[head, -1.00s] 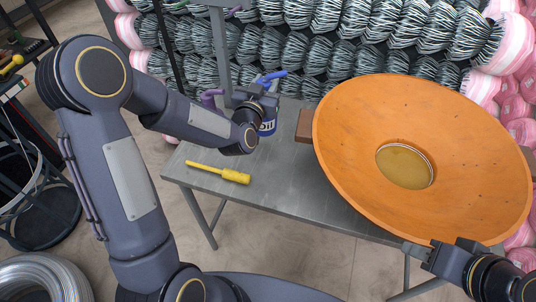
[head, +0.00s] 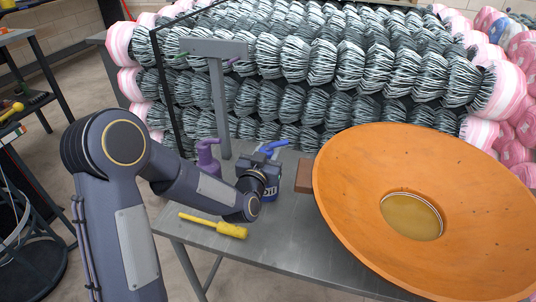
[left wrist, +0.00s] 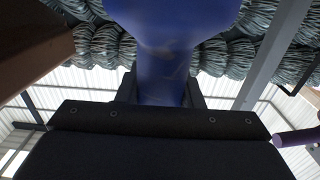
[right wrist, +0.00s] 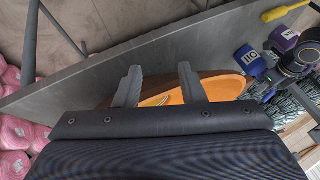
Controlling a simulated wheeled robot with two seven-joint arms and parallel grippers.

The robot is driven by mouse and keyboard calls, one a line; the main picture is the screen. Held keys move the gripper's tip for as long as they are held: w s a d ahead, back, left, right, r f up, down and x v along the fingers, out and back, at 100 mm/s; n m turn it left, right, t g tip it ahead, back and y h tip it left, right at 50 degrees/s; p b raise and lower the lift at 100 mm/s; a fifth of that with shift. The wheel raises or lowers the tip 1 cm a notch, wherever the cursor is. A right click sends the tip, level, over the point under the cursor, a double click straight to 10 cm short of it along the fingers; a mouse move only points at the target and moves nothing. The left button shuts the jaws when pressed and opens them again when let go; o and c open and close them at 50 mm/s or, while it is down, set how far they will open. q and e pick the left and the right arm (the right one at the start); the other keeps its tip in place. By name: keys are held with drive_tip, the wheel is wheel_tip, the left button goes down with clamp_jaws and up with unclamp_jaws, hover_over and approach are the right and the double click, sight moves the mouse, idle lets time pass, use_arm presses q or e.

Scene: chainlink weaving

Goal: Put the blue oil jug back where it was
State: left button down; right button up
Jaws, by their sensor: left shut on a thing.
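The blue oil jug (head: 271,193), with a white label and a bright blue lever on top, is upright at the back of the grey table. My left gripper (head: 258,178) is shut on it, and its blue body (left wrist: 165,75) fills the middle of the left wrist view between the fingers. I cannot tell whether its base touches the tabletop. The jug also shows at the right of the right wrist view (right wrist: 250,62). My right gripper (right wrist: 157,85) is open beside the orange bowl's rim; it is out of the head view.
A purple pump bottle (head: 207,158) stands left of the jug, near a grey post (head: 219,110). The large orange bowl (head: 345,190) takes up the right side. Wire rolls are stacked behind.

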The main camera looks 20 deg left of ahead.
use_arm(q)
drive_tip(key=shift+f, duration=0.25)
drive_tip(key=shift+f, duration=0.15)
drive_tip(key=c, duration=1)
unclamp_jaws()
